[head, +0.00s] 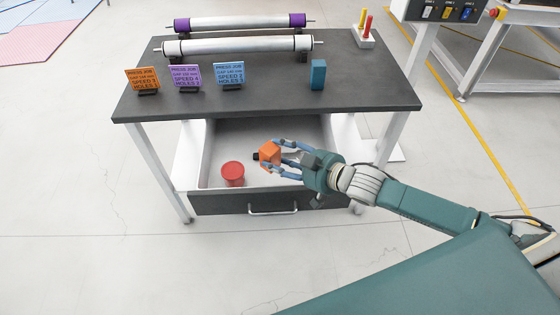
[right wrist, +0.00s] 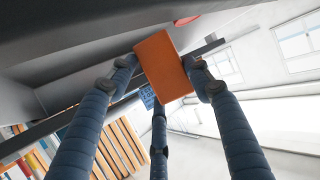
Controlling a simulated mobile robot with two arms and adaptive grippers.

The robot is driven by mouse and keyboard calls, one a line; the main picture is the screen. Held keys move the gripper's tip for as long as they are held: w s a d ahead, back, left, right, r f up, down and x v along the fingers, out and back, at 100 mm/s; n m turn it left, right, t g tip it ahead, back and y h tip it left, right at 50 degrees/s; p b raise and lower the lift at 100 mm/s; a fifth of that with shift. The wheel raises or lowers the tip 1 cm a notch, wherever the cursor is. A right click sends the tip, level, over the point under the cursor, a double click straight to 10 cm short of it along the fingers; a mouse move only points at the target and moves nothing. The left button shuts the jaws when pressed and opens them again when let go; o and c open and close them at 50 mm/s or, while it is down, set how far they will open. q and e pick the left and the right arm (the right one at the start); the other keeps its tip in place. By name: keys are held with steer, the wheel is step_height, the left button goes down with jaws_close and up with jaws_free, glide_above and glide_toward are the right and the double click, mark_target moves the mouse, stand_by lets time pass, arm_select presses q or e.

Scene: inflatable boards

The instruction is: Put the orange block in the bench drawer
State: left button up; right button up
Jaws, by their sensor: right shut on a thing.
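The orange block (head: 268,152) is held by my right gripper (head: 276,155) over the open bench drawer (head: 270,202). In the right wrist view the orange block (right wrist: 163,68) sits between the blue fingers of my right gripper (right wrist: 160,85), which are closed on it. The drawer is pulled out under the front of the bench, and its dark front with a pale handle faces me. In the head view I cannot tell how high the block is above the drawer floor. My left gripper is not in view.
A red round container (head: 232,174) stands in the drawer, left of the block. The dark bench top (head: 260,106) carries a blue block (head: 318,75), three sign cards (head: 186,77), rollers (head: 238,45) and a holder with red and yellow pegs (head: 363,37).

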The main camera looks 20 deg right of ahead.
mark_target(279, 164)
steer(key=shift+f, duration=1)
steer(key=shift+f, duration=0.1)
steer(key=shift+f, duration=0.5)
steer(key=o, duration=1.3)
